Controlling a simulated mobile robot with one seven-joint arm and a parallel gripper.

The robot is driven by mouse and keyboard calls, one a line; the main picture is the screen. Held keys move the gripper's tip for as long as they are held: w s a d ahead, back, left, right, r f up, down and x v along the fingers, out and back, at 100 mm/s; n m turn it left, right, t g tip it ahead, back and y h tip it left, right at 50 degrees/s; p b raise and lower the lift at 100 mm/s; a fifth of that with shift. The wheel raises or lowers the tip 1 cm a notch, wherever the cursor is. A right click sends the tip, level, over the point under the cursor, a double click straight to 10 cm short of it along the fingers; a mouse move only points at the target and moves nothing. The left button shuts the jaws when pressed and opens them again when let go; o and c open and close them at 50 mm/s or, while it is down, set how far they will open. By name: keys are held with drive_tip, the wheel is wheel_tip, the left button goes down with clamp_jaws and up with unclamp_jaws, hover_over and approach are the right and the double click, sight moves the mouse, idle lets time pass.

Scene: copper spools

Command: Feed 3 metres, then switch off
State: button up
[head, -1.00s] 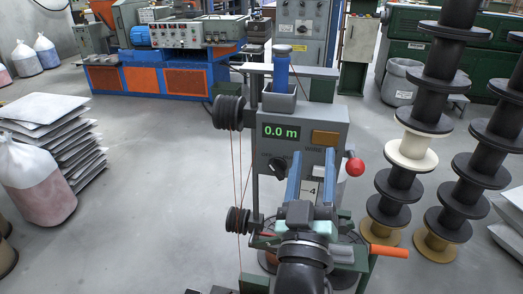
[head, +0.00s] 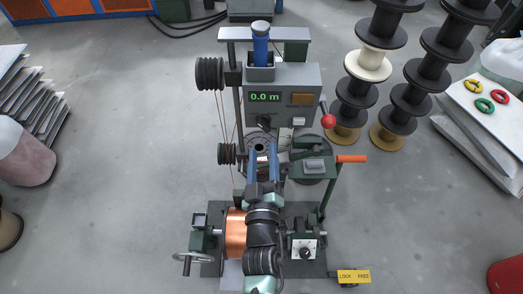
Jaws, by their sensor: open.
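The grey control box (head: 285,78) stands upright, its green display (head: 265,97) reading 0.0 m. On its face are a black rotary knob (head: 264,121), a brown-orange panel (head: 302,99) and a small pale block (head: 299,121). A lever with a red ball (head: 324,107) is at its right side. A copper-wound spool (head: 236,235) sits low in the stand, partly hidden by my arm. Thin wire (head: 221,120) runs between dark pulleys on the left. My gripper (head: 263,156) is open, its blue fingers below the knob in the picture, with nothing seen between them.
An orange-handled lever (head: 352,158) is right of my gripper. A dial (head: 304,252), a handwheel (head: 189,257) and a yellow LOCK/FREE plate (head: 354,277) are lower down. Black spools (head: 385,30) are stacked right.

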sight(263, 127)
drive_tip(key=shift+w+f+b, duration=0.1)
drive_tip(key=shift+w+b, duration=2.1)
drive_tip(key=shift+w, duration=1.95)
drive_tip(key=shift+r, duration=0.2)
drive_tip(key=shift+r, duration=0.1)
